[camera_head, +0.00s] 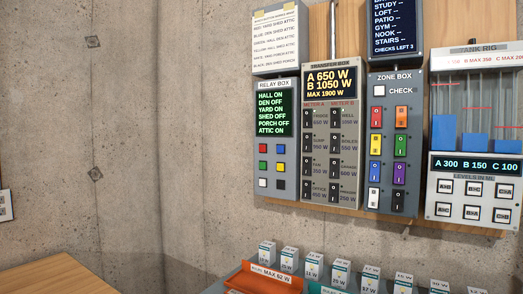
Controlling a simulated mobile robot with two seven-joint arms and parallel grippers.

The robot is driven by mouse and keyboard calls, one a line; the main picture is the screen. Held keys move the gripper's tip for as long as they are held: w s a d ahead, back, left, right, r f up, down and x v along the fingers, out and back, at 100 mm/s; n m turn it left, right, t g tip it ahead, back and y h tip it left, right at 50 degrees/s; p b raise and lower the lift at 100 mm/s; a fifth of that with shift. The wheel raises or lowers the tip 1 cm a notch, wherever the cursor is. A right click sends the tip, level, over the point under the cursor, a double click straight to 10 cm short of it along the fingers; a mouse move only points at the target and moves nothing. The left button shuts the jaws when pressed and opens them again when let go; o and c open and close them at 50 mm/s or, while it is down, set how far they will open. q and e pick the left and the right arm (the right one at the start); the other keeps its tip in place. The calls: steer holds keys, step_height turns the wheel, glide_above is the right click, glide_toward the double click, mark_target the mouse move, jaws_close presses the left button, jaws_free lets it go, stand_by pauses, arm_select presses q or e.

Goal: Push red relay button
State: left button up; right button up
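The relay box (274,183) is a grey unit on the wall panel, left of the transfer box. Its dark screen (273,114) reads HALL ON, DEN OFF, YARD ON, SHED OFF, PORCH OFF, ATTIC ON in green. Below the screen are two columns of small square buttons. The red relay button (263,148) is at the top left of them. A blue button (280,149) is beside it, with green, yellow, white and black buttons below. Neither of my grippers is in view, and nothing covers the red button.
A paper label sheet (276,38) hangs above the relay box. The transfer box (331,190), zone box (379,78) and tank rig (474,163) stand to its right. A wooden table (72,275) and a tray of labelled blocks (235,273) are below. Bare concrete wall (165,150) is at left.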

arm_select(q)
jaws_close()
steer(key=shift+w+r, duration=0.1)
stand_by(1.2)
